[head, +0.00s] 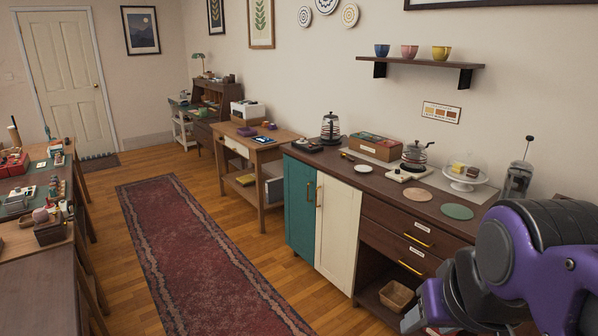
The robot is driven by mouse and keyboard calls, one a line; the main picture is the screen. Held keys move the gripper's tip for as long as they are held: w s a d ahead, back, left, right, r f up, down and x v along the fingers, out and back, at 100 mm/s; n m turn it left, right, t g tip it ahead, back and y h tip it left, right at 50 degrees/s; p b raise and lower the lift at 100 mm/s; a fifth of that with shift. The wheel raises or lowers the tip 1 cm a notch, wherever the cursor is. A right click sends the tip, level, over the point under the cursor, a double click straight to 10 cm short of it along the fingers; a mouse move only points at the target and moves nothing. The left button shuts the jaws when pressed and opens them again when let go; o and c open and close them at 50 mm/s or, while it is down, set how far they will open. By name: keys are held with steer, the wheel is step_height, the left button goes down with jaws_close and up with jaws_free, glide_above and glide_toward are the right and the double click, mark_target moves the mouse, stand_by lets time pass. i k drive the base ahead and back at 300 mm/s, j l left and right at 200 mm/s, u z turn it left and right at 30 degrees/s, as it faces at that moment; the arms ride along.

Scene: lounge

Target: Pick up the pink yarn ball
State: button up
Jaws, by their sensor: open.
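A small pinkish round thing (40,215), which may be the pink yarn ball, sits on the long table at the left, beside a brown box. It is too small to be sure of. My arm (540,250), purple and black, fills the lower right corner in front of the counter. My gripper's fingers do not show. The arm is far across the room from the left table.
The left table (40,270) holds several craft items, with stools along its side. A red runner rug (195,245) lies on the clear floor between it and the counter (370,185). A side table (262,155) stands beyond the counter.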

mark_target(40, 216)
steer(key=i+u, duration=0.2)
steer(key=u, duration=0.15)
steer(key=i+u, duration=0.25)
steer(key=u, duration=0.15)
steer(key=i+l+u, duration=0.1)
steer(key=u, duration=0.25)
steer(key=i+l+u, duration=0.15)
steer(key=i+u, duration=0.3)
steer(key=i+l+u, duration=0.25)
steer(key=u, duration=0.2)
steer(key=i+l+u, duration=0.4)
steer(key=l+u, duration=0.15)
steer(key=u, duration=0.85)
steer(key=i+l+u, duration=0.1)
steer(key=l+u, duration=0.55)
steer(key=u, duration=0.2)
steer(key=l+u, duration=0.4)
steer(key=l, duration=0.4)
steer(key=k+l+u, duration=0.1)
steer(key=l, duration=0.3)
steer(key=k+l, duration=0.1)
steer(key=l, duration=0.35)
steer(key=u, duration=0.05)
